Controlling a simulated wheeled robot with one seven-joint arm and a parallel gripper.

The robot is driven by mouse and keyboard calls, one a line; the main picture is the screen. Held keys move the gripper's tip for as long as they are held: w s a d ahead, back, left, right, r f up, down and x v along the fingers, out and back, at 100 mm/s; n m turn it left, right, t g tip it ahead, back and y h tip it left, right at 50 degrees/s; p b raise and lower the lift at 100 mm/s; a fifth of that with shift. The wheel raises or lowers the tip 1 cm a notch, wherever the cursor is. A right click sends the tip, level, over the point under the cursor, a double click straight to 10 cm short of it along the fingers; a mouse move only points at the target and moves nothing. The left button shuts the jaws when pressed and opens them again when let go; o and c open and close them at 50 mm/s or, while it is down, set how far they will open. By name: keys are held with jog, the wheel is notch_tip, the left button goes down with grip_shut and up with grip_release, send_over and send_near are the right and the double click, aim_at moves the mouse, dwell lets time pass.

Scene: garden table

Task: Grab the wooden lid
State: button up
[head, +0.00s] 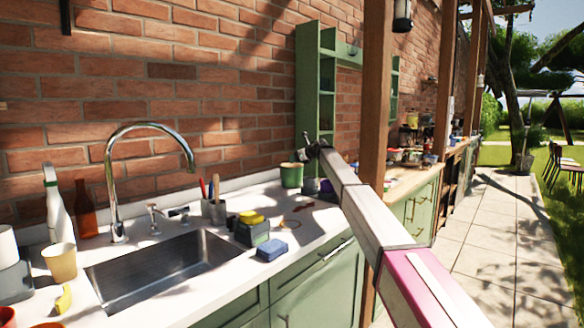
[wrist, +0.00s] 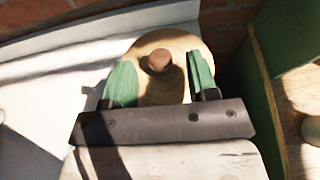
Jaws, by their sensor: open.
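The round wooden lid (wrist: 158,88) with its small brown knob (wrist: 159,60) fills the upper middle of the wrist view. In the head view, a green pot (head: 291,178) with a tan top, which looks like the lid, stands on the white counter by the brick wall. My gripper (wrist: 160,68) is open, with its green fingers on either side of the knob and over the lid. Nothing is held. Whether the fingers touch the lid cannot be told. In the head view my gripper (head: 308,150) is small, just above and right of the pot.
The green shelf unit (head: 308,85) rises close behind the pot. The brick wall (head: 220,110) runs along the back. A blue sponge-like block (head: 272,250), a cup with utensils (head: 214,211) and the sink (head: 165,268) are to the left. A wooden post (head: 375,100) stands to the right.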

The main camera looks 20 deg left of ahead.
jog(key=shift+x, duration=1.15)
jog(key=c, duration=1)
